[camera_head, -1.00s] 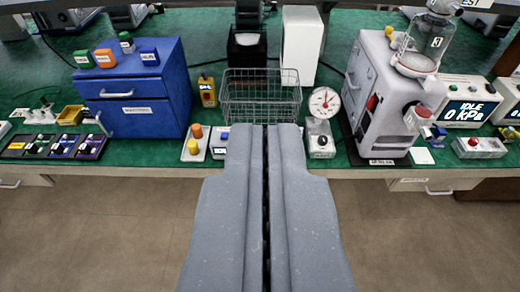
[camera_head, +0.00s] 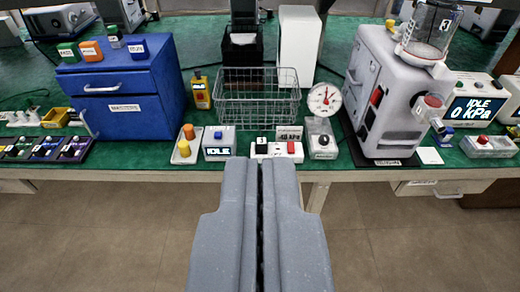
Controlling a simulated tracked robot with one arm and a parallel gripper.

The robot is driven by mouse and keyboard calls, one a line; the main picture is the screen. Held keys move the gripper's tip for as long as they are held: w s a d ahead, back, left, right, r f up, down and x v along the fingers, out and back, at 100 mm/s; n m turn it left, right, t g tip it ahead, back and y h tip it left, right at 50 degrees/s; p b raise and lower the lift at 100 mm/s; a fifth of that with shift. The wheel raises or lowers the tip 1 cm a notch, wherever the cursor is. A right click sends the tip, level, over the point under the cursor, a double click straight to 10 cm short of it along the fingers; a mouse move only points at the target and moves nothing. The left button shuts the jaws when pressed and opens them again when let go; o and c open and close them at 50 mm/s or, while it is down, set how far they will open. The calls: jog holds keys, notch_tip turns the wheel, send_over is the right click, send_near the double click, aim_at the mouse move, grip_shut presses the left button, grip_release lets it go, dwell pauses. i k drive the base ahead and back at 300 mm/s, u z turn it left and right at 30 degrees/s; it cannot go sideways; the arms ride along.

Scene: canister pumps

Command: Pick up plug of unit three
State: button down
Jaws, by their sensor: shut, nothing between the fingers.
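A small black block marked 3 (camera_head: 262,146) stands on a white strip (camera_head: 277,156) near the bench's front edge, beside a red block or switch (camera_head: 291,147). I cannot tell whether the black block is a plug. A large grey-white machine (camera_head: 390,95) on the right carries a clear canister (camera_head: 433,30) with a dark label, perhaps reading 3. My gripper (camera_head: 260,165) is shut and empty, low in the middle of the view. Its tips appear just below the white strip and hide a little of its front. No cord from the black block can be made out.
A wire basket (camera_head: 258,100) stands behind the strip. A boxed display (camera_head: 218,143) is left of it; a small clear-topped box (camera_head: 321,140) and dial gauge (camera_head: 324,98) are right. A blue drawer cabinet (camera_head: 125,90) fills the left. The floor (camera_head: 110,235) before the bench is clear.

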aim_at(261, 142)
jog(key=u, duration=0.15)
jog(key=k, duration=0.45)
jog(key=z, duration=0.8)
jog(key=i, duration=1.95)
jog(key=u, duration=0.7)
